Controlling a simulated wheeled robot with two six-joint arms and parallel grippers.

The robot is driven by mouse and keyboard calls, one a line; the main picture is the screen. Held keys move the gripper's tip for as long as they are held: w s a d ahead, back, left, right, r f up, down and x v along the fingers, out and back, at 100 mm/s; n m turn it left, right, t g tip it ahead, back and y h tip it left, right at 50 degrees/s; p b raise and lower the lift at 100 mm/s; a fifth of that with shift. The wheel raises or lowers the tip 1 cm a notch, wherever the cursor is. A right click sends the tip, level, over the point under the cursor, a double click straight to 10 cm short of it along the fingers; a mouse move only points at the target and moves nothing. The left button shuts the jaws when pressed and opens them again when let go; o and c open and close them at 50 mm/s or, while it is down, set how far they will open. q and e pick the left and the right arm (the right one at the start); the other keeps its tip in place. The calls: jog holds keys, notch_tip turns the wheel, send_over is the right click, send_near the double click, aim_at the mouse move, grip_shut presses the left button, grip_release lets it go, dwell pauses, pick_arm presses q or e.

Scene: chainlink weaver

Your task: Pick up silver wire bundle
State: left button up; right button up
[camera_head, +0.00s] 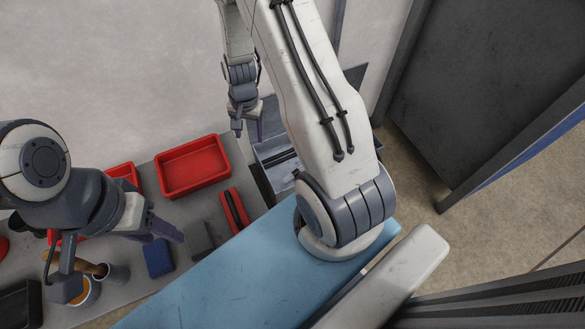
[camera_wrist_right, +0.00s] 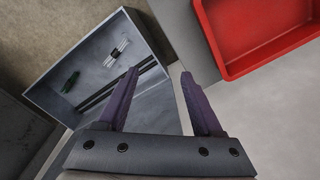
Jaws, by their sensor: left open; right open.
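A small pale bundle, which looks like the silver wire bundle (camera_wrist_right: 117,52), lies inside a grey open box (camera_wrist_right: 85,45) in the right wrist view. My right gripper (camera_wrist_right: 168,78) is open and empty, with its purple fingers spread above the box's lower right side. The bundle lies ahead and to the left of the fingers, apart from them. In the head view, the right gripper (camera_head: 248,130) hangs above the grey box (camera_head: 268,152), and the bundle cannot be made out there. My left gripper (camera_head: 172,233) is open over the grey table at left.
A green bundle (camera_wrist_right: 71,82) lies in the same box. Red trays (camera_head: 192,165), a blue block (camera_head: 158,257) and a cup (camera_head: 84,293) with a wooden-handled tool stand on the grey table (camera_head: 140,290). A dark cabinet (camera_head: 480,80) stands at right.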

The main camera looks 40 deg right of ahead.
jog(key=s+d+f+m+b, duration=0.2)
jog(key=d+f, duration=0.2)
jog(key=f, duration=0.3)
jog(key=s+d+f+m+b, duration=0.2)
jog(key=d+f+m, duration=0.1)
jog(key=d+f, duration=0.2)
jog(key=s+d+f+m+b, duration=0.2)
jog(key=d+f+m, duration=0.1)
jog(key=f, duration=0.7)
jog(key=shift+d+f, duration=0.1)
jog(key=shift+d, duration=0.75)
jog(key=f+b, duration=0.1)
jog(key=b, duration=0.1)
jog(key=f+b, duration=0.4)
jog(key=shift+a+f, duration=0.1)
jog(key=shift+a, duration=0.25)
grip_shut()
